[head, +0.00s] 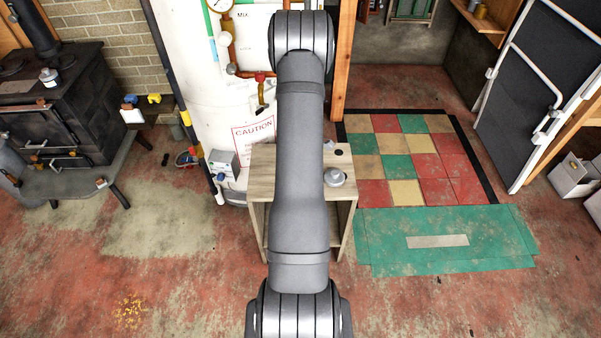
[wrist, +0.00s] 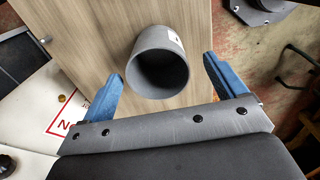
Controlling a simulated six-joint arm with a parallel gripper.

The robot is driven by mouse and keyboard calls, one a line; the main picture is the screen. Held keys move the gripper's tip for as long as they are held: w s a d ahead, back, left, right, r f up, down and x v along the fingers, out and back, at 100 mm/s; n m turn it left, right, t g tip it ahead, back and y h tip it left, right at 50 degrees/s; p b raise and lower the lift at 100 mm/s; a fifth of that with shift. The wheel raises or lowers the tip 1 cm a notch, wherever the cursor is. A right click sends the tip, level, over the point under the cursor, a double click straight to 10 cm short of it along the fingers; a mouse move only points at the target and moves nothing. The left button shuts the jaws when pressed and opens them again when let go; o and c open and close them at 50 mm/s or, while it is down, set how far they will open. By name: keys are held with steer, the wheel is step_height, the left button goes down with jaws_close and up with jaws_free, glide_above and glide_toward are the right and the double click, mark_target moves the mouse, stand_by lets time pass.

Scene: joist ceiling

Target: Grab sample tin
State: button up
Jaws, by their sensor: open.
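A grey, open-ended cylinder (wrist: 146,42) with a small white label on its side, which looks like the sample tin, is on the wood-grain table (wrist: 90,30) in the wrist view. Its dark, hollow mouth faces the camera. My gripper (wrist: 163,69) is open, with one blue finger on the left of the cylinder and one on the right. Gaps show in the picture between the cylinder and both fingers.
A small box (head: 224,163) is at the table's left. A white tank (head: 190,80) stands behind. Floor to the right is open.

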steer(key=shift+w+a+f, duration=0.15)
steer(key=shift+f, duration=2.5)
steer(key=c, duration=1.2)
steer(key=shift+o, duration=0.2)
steer(key=shift+r, duration=0.1)
